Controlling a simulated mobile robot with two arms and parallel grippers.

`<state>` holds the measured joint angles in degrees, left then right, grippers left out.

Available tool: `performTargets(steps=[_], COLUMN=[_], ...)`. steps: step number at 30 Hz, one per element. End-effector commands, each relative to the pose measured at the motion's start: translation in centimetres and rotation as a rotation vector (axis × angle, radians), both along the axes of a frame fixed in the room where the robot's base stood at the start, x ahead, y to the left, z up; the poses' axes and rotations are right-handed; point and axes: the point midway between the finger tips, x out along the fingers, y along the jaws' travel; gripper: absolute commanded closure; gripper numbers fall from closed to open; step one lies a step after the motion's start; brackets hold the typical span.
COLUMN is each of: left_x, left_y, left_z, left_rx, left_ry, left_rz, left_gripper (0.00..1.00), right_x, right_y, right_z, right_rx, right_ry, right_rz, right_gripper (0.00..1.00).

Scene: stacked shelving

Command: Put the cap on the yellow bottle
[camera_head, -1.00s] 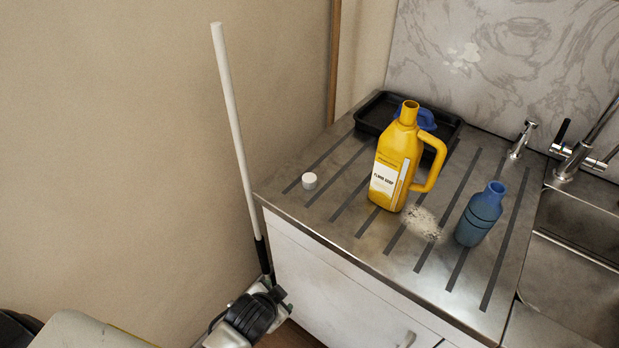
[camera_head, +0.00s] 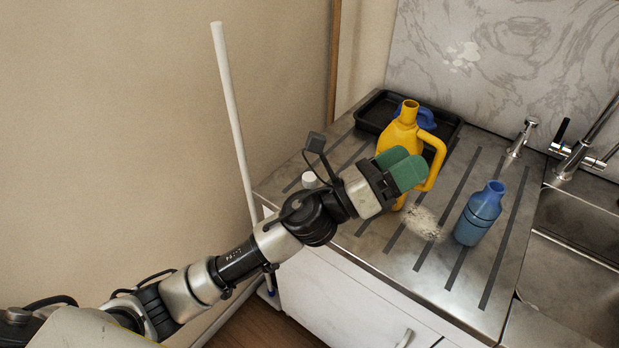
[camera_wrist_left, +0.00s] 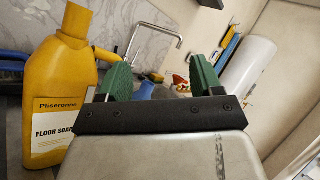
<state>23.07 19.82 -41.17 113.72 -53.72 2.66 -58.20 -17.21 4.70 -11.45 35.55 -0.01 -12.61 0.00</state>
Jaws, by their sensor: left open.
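The yellow bottle (camera_head: 405,128) stands upright and uncapped on the metal drainboard, its lower part partly hidden behind my left gripper in the head view. It also shows at the left of the left wrist view (camera_wrist_left: 62,95). The white cap (camera_head: 310,179) lies on the drainboard to the left of the bottle, partly hidden by my left arm. My left gripper (camera_head: 404,168), with green fingers, is open and empty in front of the bottle; its fingers also show apart in the left wrist view (camera_wrist_left: 160,78). My right gripper is not in view.
A blue bottle (camera_head: 480,214) stands on the drainboard to the right, beside a pale powdery patch (camera_head: 422,222). A black tray (camera_head: 376,112) is behind the yellow bottle. The sink (camera_head: 580,225) and taps are at the right. A white pole (camera_head: 230,110) leans at the left.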

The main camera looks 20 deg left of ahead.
Motion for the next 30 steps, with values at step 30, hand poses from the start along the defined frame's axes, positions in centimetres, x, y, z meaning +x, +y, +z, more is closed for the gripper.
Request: performTargets(steps=[30], left_x=[10.0], left_y=[17.6], left_z=[-7.8], left_rx=[2.071], left_ry=[-1.493], left_rz=[-1.399], left_gripper=[0.34], right_x=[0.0], right_y=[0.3], right_z=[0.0], right_rx=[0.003], right_ry=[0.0], right_rz=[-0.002], right_gripper=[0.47])
